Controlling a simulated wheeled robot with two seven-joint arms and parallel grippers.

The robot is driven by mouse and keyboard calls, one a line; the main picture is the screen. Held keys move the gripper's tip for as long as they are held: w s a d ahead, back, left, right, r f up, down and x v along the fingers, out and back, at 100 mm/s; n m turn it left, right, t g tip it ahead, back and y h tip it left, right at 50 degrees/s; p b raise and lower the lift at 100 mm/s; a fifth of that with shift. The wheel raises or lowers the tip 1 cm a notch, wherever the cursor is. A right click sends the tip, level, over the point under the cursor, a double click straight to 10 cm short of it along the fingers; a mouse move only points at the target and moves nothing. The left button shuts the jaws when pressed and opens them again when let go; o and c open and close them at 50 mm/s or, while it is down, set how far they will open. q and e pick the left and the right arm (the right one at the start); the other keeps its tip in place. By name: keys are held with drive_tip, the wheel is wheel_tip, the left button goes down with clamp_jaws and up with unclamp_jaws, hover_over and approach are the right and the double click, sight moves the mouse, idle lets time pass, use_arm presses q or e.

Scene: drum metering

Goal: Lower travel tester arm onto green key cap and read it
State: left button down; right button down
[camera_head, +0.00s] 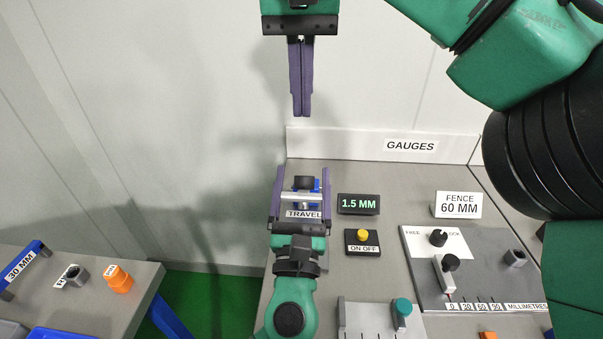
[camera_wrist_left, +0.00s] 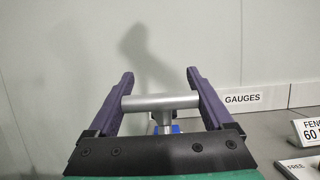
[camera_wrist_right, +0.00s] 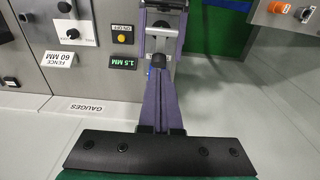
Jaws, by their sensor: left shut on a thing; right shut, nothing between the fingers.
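The travel tester (camera_head: 304,214), labelled TRAVEL, stands at the left edge of the gauge bench. My left gripper (camera_head: 302,190) is shut on the ends of its silver crossbar (camera_wrist_left: 160,102), one purple finger at each end. A black knob (camera_head: 304,183) and blue parts show around the bar. The readout (camera_head: 358,204) beside the tester shows 1.5 MM in green. No green key cap can be made out; the arm and fingers cover much of the tester. My right gripper (camera_head: 301,112) is shut and empty, high behind the tester, and also shows in the right wrist view (camera_wrist_right: 160,80).
A yellow ON OFF button (camera_head: 362,235) is right of the tester. The fence gauge (camera_head: 480,270) with its 60 MM sign (camera_head: 458,205) stands further right. A teal-knobbed slide (camera_head: 380,322) is in front. A side table (camera_head: 100,300) holds orange and grey pieces.

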use_arm(q)
drive_tip(key=shift+s+r, duration=0.1)
drive_tip(key=shift+r, duration=0.1)
use_arm(e)
hover_over(302, 193)
drive_tip(key=w, duration=0.3)
drive_tip(key=f, duration=0.8)
drive_tip(key=shift+s+f, duration=0.1)
drive_tip(key=shift+s, duration=0.15)
drive_tip(key=f, duration=0.2)
drive_tip(key=s+f, duration=0.1)
drive_tip(key=f, duration=0.1)
drive_tip(key=shift+s, duration=0.2)
drive_tip(key=shift+s+f, duration=0.2)
drive_tip(key=shift+f, duration=0.15)
